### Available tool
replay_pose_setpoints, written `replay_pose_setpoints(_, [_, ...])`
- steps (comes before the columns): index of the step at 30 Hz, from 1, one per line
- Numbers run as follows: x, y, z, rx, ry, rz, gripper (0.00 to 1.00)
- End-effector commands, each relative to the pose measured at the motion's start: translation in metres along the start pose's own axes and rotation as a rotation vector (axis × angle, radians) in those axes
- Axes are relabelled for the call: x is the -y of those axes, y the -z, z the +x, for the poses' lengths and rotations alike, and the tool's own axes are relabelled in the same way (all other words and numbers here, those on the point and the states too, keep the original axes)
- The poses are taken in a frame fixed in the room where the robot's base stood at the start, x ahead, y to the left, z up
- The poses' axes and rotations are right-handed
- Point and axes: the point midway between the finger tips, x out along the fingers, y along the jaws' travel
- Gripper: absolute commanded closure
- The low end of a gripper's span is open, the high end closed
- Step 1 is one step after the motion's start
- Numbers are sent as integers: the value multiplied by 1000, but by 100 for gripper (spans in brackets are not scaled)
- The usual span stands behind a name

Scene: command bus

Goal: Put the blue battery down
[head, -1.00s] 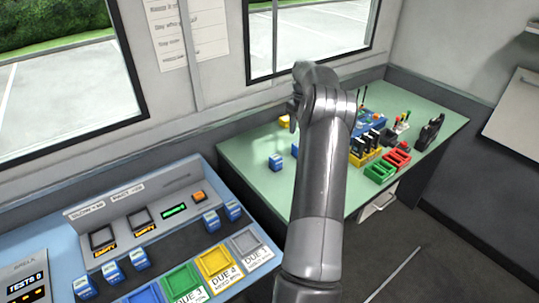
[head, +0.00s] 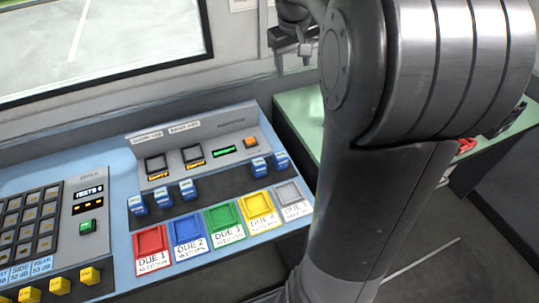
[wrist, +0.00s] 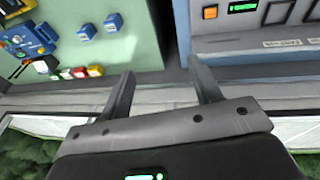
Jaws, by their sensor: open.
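My gripper (wrist: 161,72) is open, with nothing between its fingers in the wrist view. In the head view my gripper (head: 293,60) is raised near the back wall, between the blue console and the green table. Two blue batteries stand apart on the green table in the wrist view, one (wrist: 113,22) nearer the table's side edge and one (wrist: 87,33) beside it. Several more blue batteries stand on the console in the head view, a group at left (head: 162,197) and a pair at right (head: 259,167). Which battery the task means, I cannot tell.
The console has coloured DUE trays, red (head: 150,237) to grey (head: 290,194), and an orange button (head: 250,142). The green table (wrist: 75,75) holds a blue device (wrist: 28,38) and small red and yellow items (wrist: 80,72). My arm hides most of this table in the head view.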

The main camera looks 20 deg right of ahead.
Motion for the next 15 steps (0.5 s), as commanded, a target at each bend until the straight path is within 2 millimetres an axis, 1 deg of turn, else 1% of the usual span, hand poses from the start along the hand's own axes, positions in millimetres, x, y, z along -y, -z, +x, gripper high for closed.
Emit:
replay_pose_setpoints(1, [18,-13,-12,-21,-2,-3,42])
replay_pose_setpoints(5, [54,-47,-32,-69,2,9,42])
replay_pose_setpoints(6, [65,-58,-37,-85,5,12,42])
replay_pose_setpoints(10, [96,-96,-48,-134,20,27,42])
replay_pose_setpoints(15, [131,-149,-51,-198,56,48,42])
